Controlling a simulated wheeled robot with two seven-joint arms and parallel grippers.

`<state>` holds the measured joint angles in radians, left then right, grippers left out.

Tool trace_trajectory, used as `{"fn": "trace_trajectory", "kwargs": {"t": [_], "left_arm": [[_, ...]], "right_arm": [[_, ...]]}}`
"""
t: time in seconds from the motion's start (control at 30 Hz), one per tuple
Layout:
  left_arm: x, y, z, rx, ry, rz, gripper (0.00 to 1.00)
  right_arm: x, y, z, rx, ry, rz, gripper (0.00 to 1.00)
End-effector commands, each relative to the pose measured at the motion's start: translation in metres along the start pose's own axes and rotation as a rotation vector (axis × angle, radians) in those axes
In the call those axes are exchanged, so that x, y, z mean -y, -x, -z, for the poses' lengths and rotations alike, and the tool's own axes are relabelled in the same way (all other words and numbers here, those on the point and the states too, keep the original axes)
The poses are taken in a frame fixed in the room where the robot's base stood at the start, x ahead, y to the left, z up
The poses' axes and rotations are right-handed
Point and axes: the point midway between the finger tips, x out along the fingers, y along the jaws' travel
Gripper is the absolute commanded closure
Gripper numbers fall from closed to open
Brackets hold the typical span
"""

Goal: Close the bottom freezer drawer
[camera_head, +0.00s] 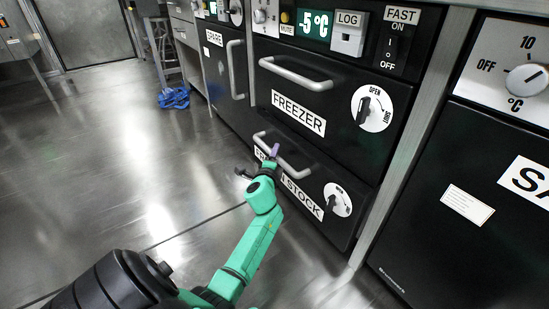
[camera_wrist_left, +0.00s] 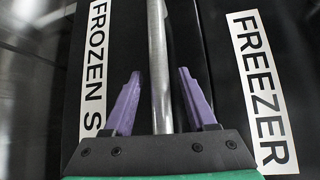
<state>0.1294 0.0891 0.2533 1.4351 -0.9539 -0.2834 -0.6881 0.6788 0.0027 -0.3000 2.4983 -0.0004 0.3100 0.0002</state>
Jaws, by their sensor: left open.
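The bottom freezer drawer (camera_head: 316,172) has a black front with a FROZEN STOCK label, a grey bar handle and a round OPEN/SHUT dial (camera_head: 338,200). I cannot tell how far its front stands out. My left gripper (camera_head: 270,160) is at this handle, and my forearm hides part of the label. In the left wrist view, the purple fingers (camera_wrist_left: 160,74) are apart on either side of the handle bar (camera_wrist_left: 160,50), with gaps visible. The FROZEN label (camera_wrist_left: 97,60) is left of the bar and the FREEZER label (camera_wrist_left: 258,90) is right. My right gripper is out of view.
Above is the FREEZER drawer (camera_head: 330,95) with its own handle (camera_head: 297,77) and dial (camera_head: 372,108). A SPARE door (camera_head: 222,75) stands to the left and another black cabinet (camera_head: 470,180) to the right. The floor on the left is clear up to a blue coil (camera_head: 174,98).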

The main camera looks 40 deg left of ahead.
Motion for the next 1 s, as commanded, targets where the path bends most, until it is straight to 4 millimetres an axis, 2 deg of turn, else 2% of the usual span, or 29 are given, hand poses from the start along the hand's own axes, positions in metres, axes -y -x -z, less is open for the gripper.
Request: {"fn": "trace_trajectory", "kwargs": {"t": [0.03,0.17,0.2,1.0], "left_arm": [[0.0,0.0002,0.0001,0.0,0.0,0.0,0.43],[-0.0001,0.0004,0.0002,0.0,0.0,0.0,0.93],[-0.0001,0.0004,0.0002,-0.001,0.0,0.0,1.0],[-0.0008,0.0008,0.0008,-0.001,0.0,-0.001,1.0]], "right_arm": [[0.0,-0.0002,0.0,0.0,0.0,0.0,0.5],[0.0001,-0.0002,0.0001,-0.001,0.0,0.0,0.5],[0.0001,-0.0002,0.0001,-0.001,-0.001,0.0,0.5],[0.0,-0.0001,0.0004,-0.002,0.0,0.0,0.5]]}}
